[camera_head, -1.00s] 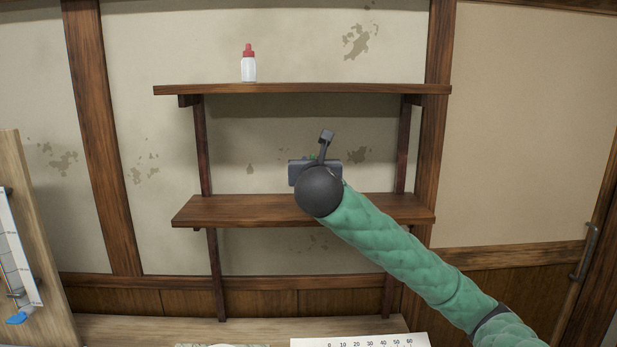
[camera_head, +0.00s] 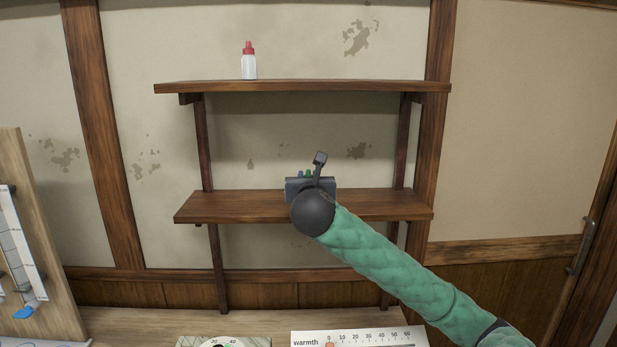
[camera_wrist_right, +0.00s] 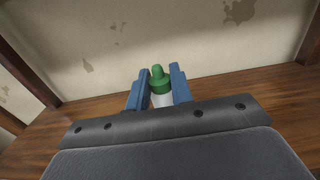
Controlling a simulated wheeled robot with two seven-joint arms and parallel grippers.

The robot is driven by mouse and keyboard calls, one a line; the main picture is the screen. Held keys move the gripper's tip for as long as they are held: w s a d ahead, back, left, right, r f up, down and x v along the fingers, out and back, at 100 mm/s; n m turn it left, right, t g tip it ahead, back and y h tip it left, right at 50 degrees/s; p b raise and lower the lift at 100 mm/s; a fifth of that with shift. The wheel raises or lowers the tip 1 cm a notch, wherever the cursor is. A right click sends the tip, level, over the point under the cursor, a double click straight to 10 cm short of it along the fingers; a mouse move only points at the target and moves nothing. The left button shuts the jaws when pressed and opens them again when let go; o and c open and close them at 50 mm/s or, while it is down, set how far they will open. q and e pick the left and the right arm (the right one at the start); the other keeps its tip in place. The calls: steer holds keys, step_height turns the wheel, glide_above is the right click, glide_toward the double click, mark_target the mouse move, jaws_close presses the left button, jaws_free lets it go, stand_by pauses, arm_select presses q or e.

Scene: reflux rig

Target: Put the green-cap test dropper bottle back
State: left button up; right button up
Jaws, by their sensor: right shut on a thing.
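The green-cap dropper bottle (camera_wrist_right: 160,84) is between the two blue fingers of my right gripper (camera_wrist_right: 160,88) in the right wrist view. The gripper is shut on it, and its white body shows below the green cap. In the head view my right gripper (camera_head: 309,175) is at the lower shelf (camera_head: 245,206), near its middle. A bit of the green cap (camera_head: 309,173) shows above the wrist; the rest is hidden. I cannot tell whether the bottle's base touches the shelf. My left gripper is not in view.
A red-cap white bottle (camera_head: 249,62) stands on the upper shelf (camera_head: 350,86), above and left of my gripper. The lower shelf looks clear on both sides. A warmth scale card (camera_head: 360,338) and a dial (camera_head: 224,343) are at the bottom. A wooden board (camera_head: 40,240) stands at the left.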

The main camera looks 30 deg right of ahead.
steer(key=shift+f, duration=0.1)
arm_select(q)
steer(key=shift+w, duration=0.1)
arm_select(e)
steer(key=o, duration=0.7)
steer(key=shift+s+a+r, duration=0.2)
steer(key=shift+s+a, duration=0.05)
steer(key=shift+s, duration=0.1)
steer(key=p+v, duration=0.2)
steer(key=v, duration=0.3)
steer(key=shift+s+a+r, duration=0.1)
steer(key=shift+s+a, duration=0.05)
steer(key=shift+s, duration=0.15)
arm_select(q)
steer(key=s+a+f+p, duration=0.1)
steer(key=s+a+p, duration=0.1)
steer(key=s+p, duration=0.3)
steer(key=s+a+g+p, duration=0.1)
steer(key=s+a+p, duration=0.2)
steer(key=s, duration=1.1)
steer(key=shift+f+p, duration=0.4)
steer(key=shift+p, duration=0.95)
arm_select(e)
steer(key=shift+f+v, duration=0.1)
steer(key=shift+v, duration=1.25)
steer(key=shift+f+v, duration=0.15)
steer(key=shift+v, duration=1.25)
